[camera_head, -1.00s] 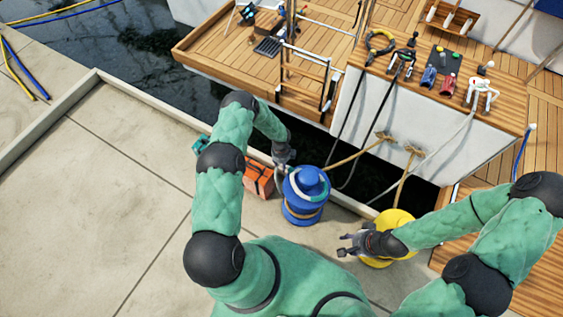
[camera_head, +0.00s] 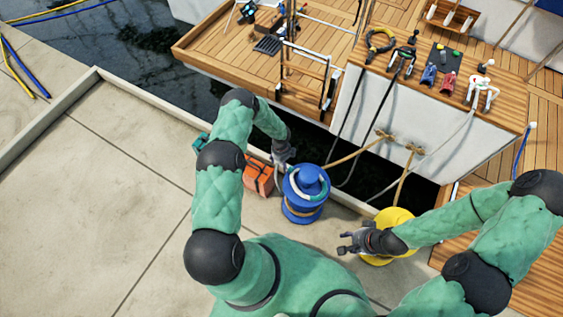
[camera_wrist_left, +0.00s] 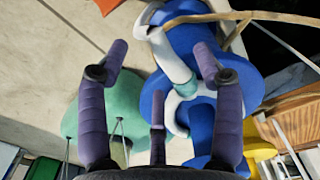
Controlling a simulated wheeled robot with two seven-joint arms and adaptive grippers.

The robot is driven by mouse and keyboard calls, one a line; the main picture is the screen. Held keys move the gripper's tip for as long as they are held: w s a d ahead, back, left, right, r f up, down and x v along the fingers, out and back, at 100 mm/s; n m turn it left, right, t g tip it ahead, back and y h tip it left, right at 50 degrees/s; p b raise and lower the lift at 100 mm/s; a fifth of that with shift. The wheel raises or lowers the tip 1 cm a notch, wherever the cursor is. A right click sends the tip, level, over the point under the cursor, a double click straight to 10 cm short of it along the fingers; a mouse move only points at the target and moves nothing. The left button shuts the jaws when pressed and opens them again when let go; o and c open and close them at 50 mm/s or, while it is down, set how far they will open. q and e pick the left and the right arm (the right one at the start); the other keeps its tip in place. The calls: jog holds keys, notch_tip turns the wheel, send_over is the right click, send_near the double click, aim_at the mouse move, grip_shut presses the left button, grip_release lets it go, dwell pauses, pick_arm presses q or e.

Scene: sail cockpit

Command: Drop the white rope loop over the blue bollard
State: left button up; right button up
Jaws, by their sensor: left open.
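The blue bollard (camera_head: 302,208) stands on the quay near its edge, upright. The white rope loop (camera_wrist_left: 180,72) lies against the bollard's blue top in the left wrist view; a pale band of it (camera_head: 318,197) shows in the head view. I cannot tell whether it goes all the way round. My left gripper (camera_head: 283,162) is open just behind and left of the bollard. Its spread purple fingers (camera_wrist_left: 160,52) frame the bollard and loop in the left wrist view, with no rope visibly clamped. My right gripper (camera_head: 345,243) is open and empty, right of the bollard.
A yellow bollard (camera_head: 397,218) stands under my right wrist. An orange crate (camera_head: 259,178) is left of the blue bollard. Dark water (camera_head: 405,185) lies beyond the quay edge.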

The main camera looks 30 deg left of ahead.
pick_arm(q)
notch_tip(320, 180, up, 12)
jog(key=shift+f, duration=0.2)
jog(key=shift+a, duration=0.1)
dwell(0.8)
